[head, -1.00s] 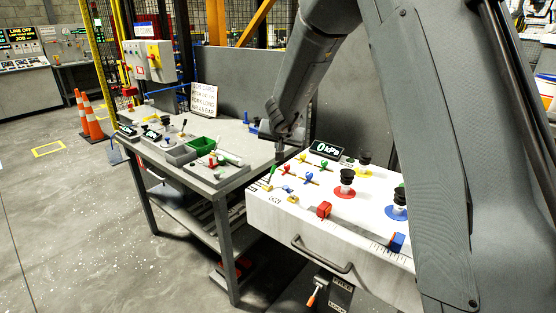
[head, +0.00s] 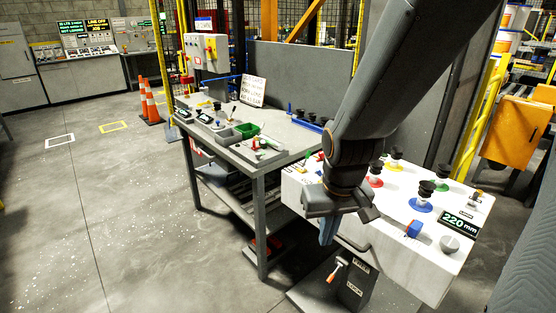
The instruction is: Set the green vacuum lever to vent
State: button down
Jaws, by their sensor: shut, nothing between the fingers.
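A white box-shaped unit (head: 385,260) with coloured fittings stands right of the grey bench. A small green part (head: 319,156), probably the green lever, shows at its far left, just left of my arm. My arm and gripper hide most of that end, including the 0 kPa display seen earlier, so I cannot tell the lever's setting. My gripper (head: 327,238) points down, shut and empty, in front of the unit's near side in the picture. It looks apart from the green part.
Black suction cups on red (head: 375,172), blue (head: 422,198) and green bases stand on the unit. A blue slider (head: 413,229), a 220 mm display (head: 459,222) and a grey knob (head: 450,243) are at its right. The grey bench (head: 215,150) holds bins.

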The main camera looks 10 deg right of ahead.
aim_at(308, 154)
jog(key=z, duration=0.3)
jog(key=k, duration=0.2)
jog(key=u, duration=1.15)
jog(key=i, duration=0.55)
jog(key=z, duration=0.85)
jog(key=i, duration=0.45)
jog(key=z, duration=0.5)
